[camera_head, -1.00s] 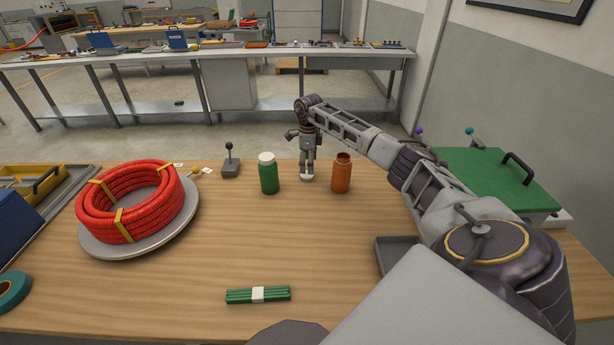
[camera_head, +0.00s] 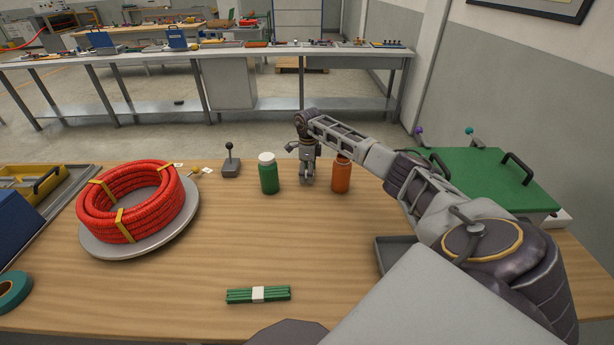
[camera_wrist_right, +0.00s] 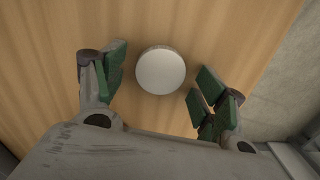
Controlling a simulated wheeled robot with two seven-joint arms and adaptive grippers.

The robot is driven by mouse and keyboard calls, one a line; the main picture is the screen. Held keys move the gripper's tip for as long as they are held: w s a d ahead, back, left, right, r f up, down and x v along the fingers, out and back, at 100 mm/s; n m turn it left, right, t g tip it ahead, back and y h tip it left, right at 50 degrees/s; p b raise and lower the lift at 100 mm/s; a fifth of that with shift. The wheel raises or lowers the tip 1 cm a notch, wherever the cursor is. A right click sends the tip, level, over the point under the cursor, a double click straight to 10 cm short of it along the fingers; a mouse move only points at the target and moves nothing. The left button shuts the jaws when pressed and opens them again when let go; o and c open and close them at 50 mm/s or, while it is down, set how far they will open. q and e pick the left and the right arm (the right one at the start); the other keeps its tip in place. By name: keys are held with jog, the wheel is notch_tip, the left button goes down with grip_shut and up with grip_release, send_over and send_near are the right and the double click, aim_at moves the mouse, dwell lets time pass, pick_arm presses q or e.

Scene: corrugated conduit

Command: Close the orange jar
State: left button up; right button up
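The orange jar (camera_head: 341,178) stands upright on the table, right of my right gripper. Its top is partly covered by my right arm, and no lid shows on it. My right gripper (camera_head: 307,181) points down, low over the table, between the orange jar and a green jar (camera_head: 269,176) with a white lid. The head view hides this lid behind the fingers. My left gripper is not in view.
A red conduit coil (camera_head: 112,215) lies on a round grey plate (camera_head: 150,245) at left. A small joystick box (camera_head: 231,168) stands behind. A bundle of green sticks (camera_head: 240,296) lies in front. A green case (camera_head: 495,180) stands at right. The table's middle is clear.

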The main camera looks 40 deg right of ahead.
jog(key=c, duration=0.6)
jog(key=shift+r, duration=0.1)
notch_tip(320, 180, up, 10)
dwell(0.6)
dwell(0.3)
